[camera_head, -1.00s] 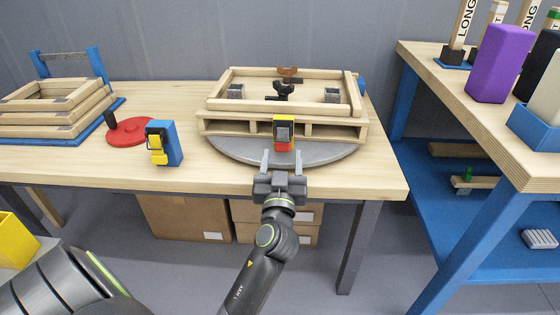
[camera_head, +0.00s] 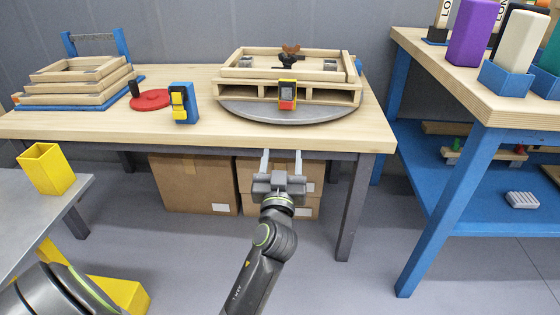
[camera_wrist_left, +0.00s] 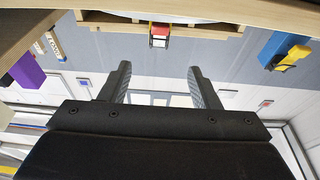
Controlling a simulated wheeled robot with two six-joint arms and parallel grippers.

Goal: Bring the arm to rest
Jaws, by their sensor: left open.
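My left gripper (camera_head: 281,163) is open and empty in the head view, in front of the wooden workbench (camera_head: 60,125) and apart from its front edge. Its two fingers (camera_wrist_left: 158,85) stand apart with nothing between them in the left wrist view. A wooden pallet frame (camera_head: 348,97) sits on a round grey turntable (camera_head: 240,112) beyond the gripper. A small yellow, red and black device (camera_head: 287,95) is at the pallet's front side; it also shows in the left wrist view (camera_wrist_left: 160,35). My right gripper is not in view.
A blue and yellow device (camera_head: 186,103), a red disc (camera_head: 150,98) and stacked wooden frames (camera_head: 75,88) are on the workbench. A blue shelf table (camera_head: 470,190) stands at the right. A grey table (camera_head: 25,205) with a yellow bin (camera_head: 47,170) is at the left. Cardboard boxes (camera_head: 195,185) sit under the workbench.

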